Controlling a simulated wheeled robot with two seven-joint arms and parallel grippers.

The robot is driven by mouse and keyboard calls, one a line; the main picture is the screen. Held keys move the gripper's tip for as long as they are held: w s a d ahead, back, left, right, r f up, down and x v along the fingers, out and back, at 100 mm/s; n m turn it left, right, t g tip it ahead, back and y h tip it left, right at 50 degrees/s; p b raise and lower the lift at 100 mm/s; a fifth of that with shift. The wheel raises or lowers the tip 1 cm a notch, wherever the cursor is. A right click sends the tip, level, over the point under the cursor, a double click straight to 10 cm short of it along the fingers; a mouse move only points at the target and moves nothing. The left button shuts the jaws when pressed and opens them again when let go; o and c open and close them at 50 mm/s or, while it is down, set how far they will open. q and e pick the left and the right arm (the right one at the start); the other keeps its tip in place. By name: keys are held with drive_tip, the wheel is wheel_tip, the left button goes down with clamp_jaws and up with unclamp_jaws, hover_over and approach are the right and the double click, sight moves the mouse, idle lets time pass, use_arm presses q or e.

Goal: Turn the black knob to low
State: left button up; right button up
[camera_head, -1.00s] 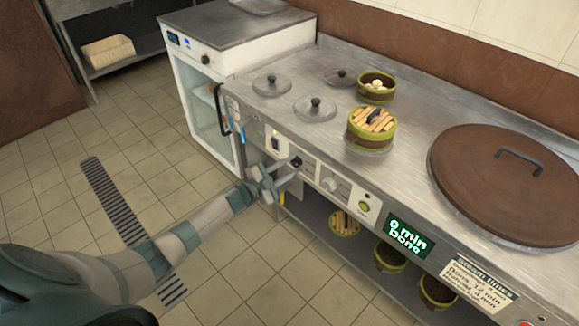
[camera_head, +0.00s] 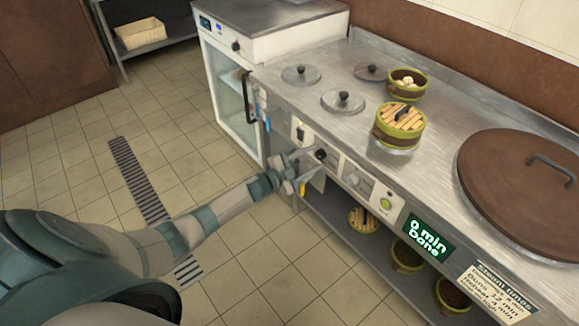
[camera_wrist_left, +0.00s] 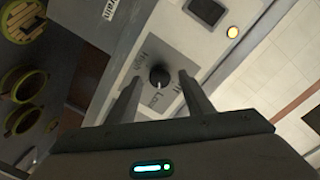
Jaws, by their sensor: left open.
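The black knob (camera_head: 321,155) is on the steel counter's front panel. It also shows in the left wrist view (camera_wrist_left: 159,76), with a pale pointer mark at its lower edge, on the side of the "Low" label (camera_wrist_left: 157,101). A "High" label (camera_wrist_left: 142,56) is to its upper left. My left gripper (camera_head: 309,168) is at the panel in front of the knob. In the left wrist view its two open fingers (camera_wrist_left: 159,84) stand on either side of the knob, with gaps visible. Whether the fingertips reach its depth is unclear. My right gripper is not in view.
The counter bears lids, steamers (camera_head: 399,127) and a big brown lid (camera_head: 520,195). More steamers sit on the lower shelf. The floor in front is clear.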

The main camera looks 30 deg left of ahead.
use_arm(q)
drive_tip(key=v, duration=1.7)
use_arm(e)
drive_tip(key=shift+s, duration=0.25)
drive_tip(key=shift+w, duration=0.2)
